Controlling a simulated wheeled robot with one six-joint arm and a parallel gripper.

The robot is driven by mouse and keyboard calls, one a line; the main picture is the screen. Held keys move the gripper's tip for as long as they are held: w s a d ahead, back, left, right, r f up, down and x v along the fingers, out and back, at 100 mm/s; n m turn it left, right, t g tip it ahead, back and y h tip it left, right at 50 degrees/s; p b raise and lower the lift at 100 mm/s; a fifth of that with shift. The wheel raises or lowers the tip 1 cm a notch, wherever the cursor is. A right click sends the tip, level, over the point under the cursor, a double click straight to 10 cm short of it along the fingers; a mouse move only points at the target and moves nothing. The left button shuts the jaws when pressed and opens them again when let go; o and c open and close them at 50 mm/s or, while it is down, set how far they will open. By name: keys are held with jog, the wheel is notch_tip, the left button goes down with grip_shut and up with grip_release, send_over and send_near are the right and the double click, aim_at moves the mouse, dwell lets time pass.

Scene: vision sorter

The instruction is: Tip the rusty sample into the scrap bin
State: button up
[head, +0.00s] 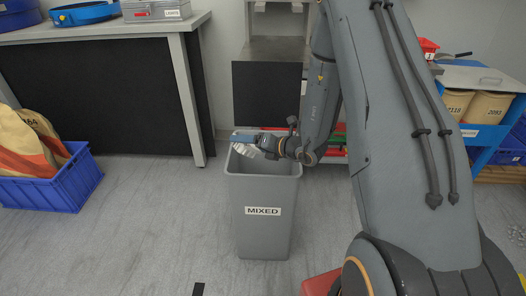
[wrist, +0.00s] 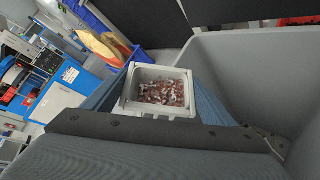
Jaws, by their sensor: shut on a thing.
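My gripper (head: 247,139) is shut on a small white sample tray (head: 246,151), just over the mouth of a grey bin (head: 263,222) labelled MIXED. In the wrist view the blue fingers of my gripper (wrist: 160,97) flank the tray (wrist: 158,74). Reddish-brown and pale bits, the rusty sample (wrist: 162,93), lie inside the tray. The bin's grey wall (wrist: 250,75) is close on the right in the wrist view. I cannot tell how far the tray is tilted. The bin's floor is hidden, and no label reading scrap shows.
A blue crate (head: 78,187) with sacks stands on the floor at left. A workbench (head: 100,30) is behind it. A blue shelf (head: 487,134) with tan containers is at right. The floor left of the grey bin is clear.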

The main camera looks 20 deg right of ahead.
jog(key=shift+w+d+r+m+y+b, duration=0.1)
jog(key=shift+d+r+m+y+b, duration=0.35)
jog(key=shift+m+y, duration=0.35)
dwell(1.0)
jog(key=shift+w+d+r+m+t+y+b, duration=0.15)
jog(key=shift+d+m+y+b, duration=0.2)
jog(key=shift+m, duration=0.25)
jog(key=shift+w+d+r+m+t+y+b, duration=0.15)
jog(key=shift+d+m+y+b, duration=0.2)
jog(key=shift+m, duration=0.25)
dwell(1.2)
